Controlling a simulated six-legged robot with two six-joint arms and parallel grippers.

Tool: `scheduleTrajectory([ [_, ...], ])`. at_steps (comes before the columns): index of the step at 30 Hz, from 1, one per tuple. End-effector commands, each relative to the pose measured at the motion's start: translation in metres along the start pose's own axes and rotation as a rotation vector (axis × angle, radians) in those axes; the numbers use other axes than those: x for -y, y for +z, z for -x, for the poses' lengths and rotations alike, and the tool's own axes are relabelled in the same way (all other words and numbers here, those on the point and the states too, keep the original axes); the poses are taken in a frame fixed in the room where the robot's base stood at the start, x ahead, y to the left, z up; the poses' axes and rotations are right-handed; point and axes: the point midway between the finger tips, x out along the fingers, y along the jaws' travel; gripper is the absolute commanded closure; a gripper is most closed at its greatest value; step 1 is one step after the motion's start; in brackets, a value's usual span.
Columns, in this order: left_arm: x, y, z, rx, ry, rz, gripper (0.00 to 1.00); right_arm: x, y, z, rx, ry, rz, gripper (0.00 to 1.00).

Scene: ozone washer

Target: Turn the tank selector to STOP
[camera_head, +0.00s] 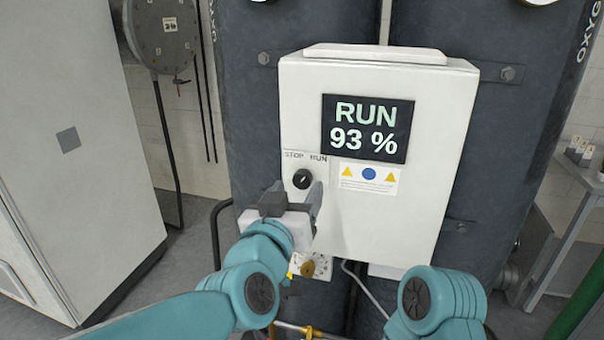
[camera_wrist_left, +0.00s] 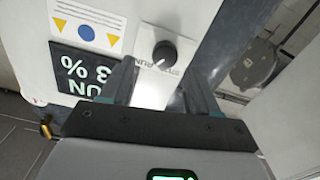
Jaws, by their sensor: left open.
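The tank selector (camera_head: 302,179) is a round black knob on the front of a white control box (camera_head: 430,215), below the labels STOP and RUN. The display (camera_head: 367,129) reads RUN 93 %. My left gripper (camera_head: 297,198) is open and empty, just below and in front of the knob. In the left wrist view its two fingers (camera_wrist_left: 160,85) stand apart, with the knob beyond their tips, not between them. My right gripper is not visible.
Large dark tanks (camera_head: 250,125) stand behind the box. A grey cabinet (camera_head: 75,130) fills the left side. A side table (camera_head: 575,180) with small items stands at the right. A sticker with warning triangles (camera_head: 369,177) is beside the knob. A brass valve (camera_head: 309,268) sits below.

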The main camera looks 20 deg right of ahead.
Motion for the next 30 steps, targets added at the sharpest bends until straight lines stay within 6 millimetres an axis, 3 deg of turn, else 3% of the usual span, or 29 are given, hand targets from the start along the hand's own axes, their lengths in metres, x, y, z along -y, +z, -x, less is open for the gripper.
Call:
scheduleTrajectory([
  [3, 0.001, -0.002, -0.023, 0.001, -0.003, -0.001, 0.39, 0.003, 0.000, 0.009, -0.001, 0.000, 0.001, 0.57],
  [7, 0.001, -0.001, -0.037, 0.000, -0.002, 0.000, 0.39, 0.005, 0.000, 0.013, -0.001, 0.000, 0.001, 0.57],
  [18, 0.001, 0.000, -0.043, 0.000, -0.002, -0.001, 0.39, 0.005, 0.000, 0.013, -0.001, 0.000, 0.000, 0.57],
  [23, 0.001, 0.000, -0.042, -0.001, -0.002, 0.000, 0.91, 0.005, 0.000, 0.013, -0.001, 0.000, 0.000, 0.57],
  [24, 0.001, 0.000, -0.042, -0.001, -0.002, 0.000, 0.95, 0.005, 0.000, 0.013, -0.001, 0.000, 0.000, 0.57],
  [30, 0.001, 0.000, -0.042, -0.001, -0.001, 0.006, 0.95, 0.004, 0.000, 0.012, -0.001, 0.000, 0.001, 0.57],
])
